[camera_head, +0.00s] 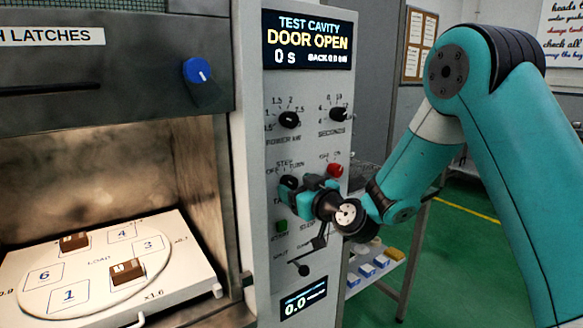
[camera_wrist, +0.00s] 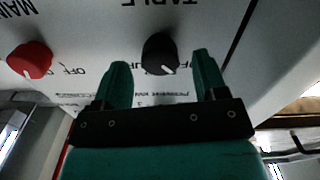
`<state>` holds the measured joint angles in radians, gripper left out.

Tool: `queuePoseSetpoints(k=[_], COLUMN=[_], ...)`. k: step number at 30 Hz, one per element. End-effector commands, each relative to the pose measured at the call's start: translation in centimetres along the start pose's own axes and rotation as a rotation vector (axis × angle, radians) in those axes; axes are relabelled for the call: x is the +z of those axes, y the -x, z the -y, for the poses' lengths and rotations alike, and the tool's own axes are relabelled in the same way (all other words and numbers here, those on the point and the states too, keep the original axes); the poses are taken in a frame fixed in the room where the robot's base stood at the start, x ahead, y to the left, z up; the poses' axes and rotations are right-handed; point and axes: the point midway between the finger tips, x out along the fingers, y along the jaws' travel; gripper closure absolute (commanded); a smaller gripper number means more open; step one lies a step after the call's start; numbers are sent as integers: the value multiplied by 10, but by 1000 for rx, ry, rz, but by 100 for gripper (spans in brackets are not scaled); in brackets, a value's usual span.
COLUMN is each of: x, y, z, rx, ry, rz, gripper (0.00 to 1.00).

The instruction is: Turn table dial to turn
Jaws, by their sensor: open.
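The table dial (camera_wrist: 160,54) is a black round knob with a white pointer mark, below the upside-down TABLE label in the wrist view. Its mark points to the lower right there, while part of the word TURN shows at the lower left. My gripper (camera_wrist: 162,72) is open, with one finger on each side of the dial and gaps between. In the head view the dial (camera_head: 289,183) is partly hidden by my gripper (camera_head: 301,190), which is at the panel under the OFF, STEP and TURN labels.
A red MAIN knob (camera_wrist: 30,60) is beside the dial; it also shows in the head view (camera_head: 335,170). Power (camera_head: 289,120) and seconds (camera_head: 338,115) dials are above. A green button (camera_head: 281,226) is below. The display (camera_head: 308,42) reads DOOR OPEN. The open cavity is at left.

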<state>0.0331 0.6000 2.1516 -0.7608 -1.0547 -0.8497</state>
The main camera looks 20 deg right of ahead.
Motion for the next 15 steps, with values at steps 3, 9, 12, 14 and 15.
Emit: queuePoseSetpoints(k=[3, 9, 12, 14, 15], x=[-3, 0, 0, 1, 1], y=[-16, -27, -27, -27, -27], z=[0, 0, 0, 0, 0], rx=[-2, 0, 0, 0, 0], ry=[-1, 0, 0, 0, -1], rz=[1, 0, 0, 0, 0], gripper=[34, 34, 34, 34, 34])
